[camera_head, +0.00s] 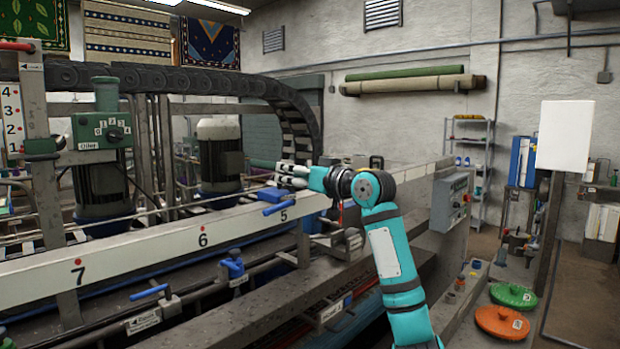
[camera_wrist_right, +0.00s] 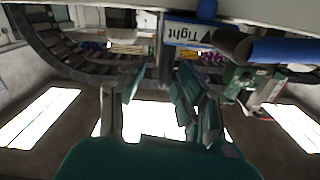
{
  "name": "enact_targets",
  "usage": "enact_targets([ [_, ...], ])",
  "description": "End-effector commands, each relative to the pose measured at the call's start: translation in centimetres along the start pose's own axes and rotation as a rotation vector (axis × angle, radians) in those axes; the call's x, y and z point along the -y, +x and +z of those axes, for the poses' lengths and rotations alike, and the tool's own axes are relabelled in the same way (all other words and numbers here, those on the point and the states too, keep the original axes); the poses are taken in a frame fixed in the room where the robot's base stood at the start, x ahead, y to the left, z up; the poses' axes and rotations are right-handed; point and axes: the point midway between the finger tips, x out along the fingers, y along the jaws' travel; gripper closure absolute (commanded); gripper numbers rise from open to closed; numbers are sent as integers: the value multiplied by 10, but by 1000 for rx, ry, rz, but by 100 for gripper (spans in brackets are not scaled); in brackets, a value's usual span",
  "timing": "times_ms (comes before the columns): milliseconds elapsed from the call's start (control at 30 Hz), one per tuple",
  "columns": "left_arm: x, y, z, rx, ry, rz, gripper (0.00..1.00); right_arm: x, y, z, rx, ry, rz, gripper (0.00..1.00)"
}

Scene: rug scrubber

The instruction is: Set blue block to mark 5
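A blue block (camera_head: 272,194) with a blue lever sits on the pale numbered rail (camera_head: 160,240), right above mark 5 (camera_head: 283,216). My right gripper (camera_head: 283,174) is just above and behind the block in the head view, fingers pointing left. In the right wrist view its two fingers (camera_wrist_right: 158,100) stand apart with nothing between them. That view shows an upside-down "Tight" label (camera_wrist_right: 188,34) and a thick blue handle (camera_wrist_right: 290,50) above and to the right of the fingers. Contact with the block cannot be told. My left gripper is out of view.
Marks 6 (camera_head: 203,240) and 7 (camera_head: 78,273) lie along the rail to the left. Other blue handles (camera_head: 148,292) sit on the lower bar. A cable chain (camera_head: 170,78) arches behind. Orange (camera_head: 502,322) and green (camera_head: 513,295) lids are at the lower right.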

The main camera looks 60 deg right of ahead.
Motion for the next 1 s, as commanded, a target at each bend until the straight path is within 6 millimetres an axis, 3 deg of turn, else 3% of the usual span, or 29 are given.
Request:
enact_targets([
  [300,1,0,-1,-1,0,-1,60,-1,-67,0,-3,0,2,66],
  [500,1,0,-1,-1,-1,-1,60,-2,-97,0,-2,1,2,66],
  [700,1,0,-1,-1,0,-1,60,-2,-108,0,0,0,3,66],
  [1000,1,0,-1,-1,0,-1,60,-2,-108,0,0,0,2,66],
])
